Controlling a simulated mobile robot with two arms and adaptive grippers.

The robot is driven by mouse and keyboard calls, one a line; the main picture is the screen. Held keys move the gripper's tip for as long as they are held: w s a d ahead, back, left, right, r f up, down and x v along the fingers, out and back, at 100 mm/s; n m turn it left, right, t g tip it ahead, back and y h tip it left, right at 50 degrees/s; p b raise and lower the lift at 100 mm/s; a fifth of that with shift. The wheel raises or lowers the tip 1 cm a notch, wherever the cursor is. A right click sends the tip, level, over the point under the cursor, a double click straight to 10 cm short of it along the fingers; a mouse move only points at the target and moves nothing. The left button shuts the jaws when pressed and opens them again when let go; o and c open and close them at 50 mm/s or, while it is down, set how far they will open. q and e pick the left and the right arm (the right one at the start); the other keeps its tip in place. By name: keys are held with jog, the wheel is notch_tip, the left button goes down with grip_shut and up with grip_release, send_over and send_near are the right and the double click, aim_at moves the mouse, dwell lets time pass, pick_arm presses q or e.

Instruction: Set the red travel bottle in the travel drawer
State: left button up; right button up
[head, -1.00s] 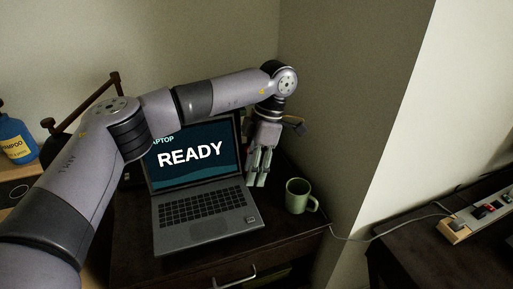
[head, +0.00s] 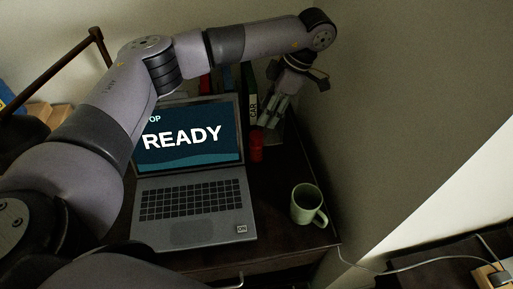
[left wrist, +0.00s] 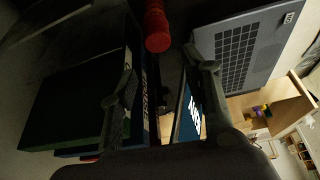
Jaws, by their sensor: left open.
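The red travel bottle (head: 256,147) stands on the dark desk just right of the laptop screen. It also shows as a red cylinder at the top of the left wrist view (left wrist: 156,25). My left gripper (head: 268,116) is open and empty, above and slightly right of the bottle, pointing down. In the left wrist view its two fingers (left wrist: 163,75) are apart, with the bottle beyond their tips. The gap between fingers and bottle is hard to judge. A drawer handle (head: 240,282) just shows at the bottom edge; the drawer's inside is hidden. My right gripper is not in view.
An open laptop (head: 190,215) reading READY fills the desk's middle. A green mug (head: 308,205) stands at the front right. Upright books (head: 252,95) stand behind the bottle, close to my gripper. A wall closes the right side. A power strip (head: 497,277) lies at far lower right.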

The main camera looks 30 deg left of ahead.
aim_at(256, 134)
pick_arm(q)
jog(key=x, duration=0.5)
jog(key=shift+f, duration=0.3)
jog(key=x, duration=0.5)
jog(key=shift+w+d, duration=0.1)
jog(key=shift+w, duration=0.1)
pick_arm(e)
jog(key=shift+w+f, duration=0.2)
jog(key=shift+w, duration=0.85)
pick_arm(q)
jog(key=c, duration=0.4)
grip_shut()
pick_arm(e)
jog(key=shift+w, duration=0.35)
